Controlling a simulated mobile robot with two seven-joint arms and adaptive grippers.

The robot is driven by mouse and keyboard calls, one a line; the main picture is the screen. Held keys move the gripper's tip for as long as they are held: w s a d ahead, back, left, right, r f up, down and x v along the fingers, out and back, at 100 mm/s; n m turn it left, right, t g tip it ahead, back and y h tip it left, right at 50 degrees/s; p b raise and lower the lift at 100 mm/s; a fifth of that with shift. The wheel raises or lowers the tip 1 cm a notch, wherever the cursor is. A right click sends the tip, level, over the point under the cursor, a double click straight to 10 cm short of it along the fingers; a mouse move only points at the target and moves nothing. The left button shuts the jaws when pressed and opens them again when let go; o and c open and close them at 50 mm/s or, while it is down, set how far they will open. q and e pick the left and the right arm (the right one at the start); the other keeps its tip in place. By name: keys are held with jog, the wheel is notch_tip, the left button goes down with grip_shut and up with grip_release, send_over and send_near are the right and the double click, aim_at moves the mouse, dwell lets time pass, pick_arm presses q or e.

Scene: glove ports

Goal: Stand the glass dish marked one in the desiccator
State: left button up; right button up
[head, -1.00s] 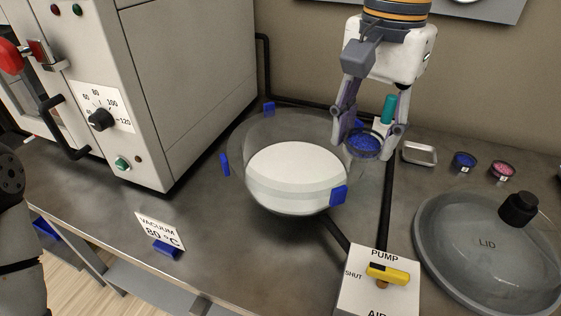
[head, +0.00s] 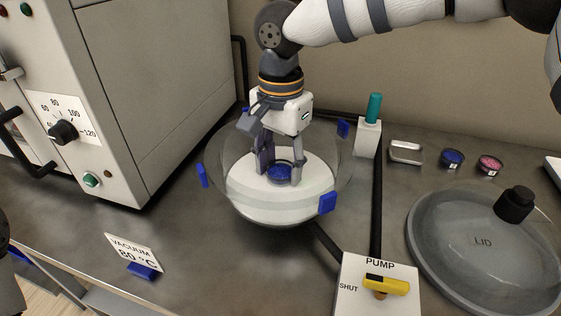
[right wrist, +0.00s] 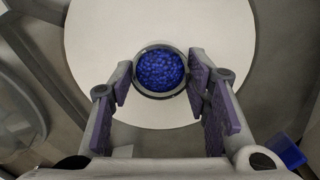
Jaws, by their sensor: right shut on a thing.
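My right gripper (head: 280,176) points down inside the open glass desiccator (head: 232,200), over its white plate (head: 245,183). It is shut on a small glass dish of blue beads (head: 279,172), which also shows between the fingers in the right wrist view (right wrist: 160,70). The dish is upright, at or just above the plate; I cannot tell if it touches. Its mark is not visible. The desiccator's lid (head: 450,250) lies on the bench at the right. My left gripper is out of view.
A pump valve box (head: 360,270) with a yellow handle is in front. The oven (head: 150,90) is at left, near a vacuum sign (head: 133,252).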

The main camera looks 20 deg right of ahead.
aim_at(281, 175)
jog(key=shift+f, duration=0.1)
jog(key=o, duration=1.1)
jog(key=shift+f, duration=0.1)
notch_tip(281, 175, up, 12)
jog(key=shift+r, duration=0.2)
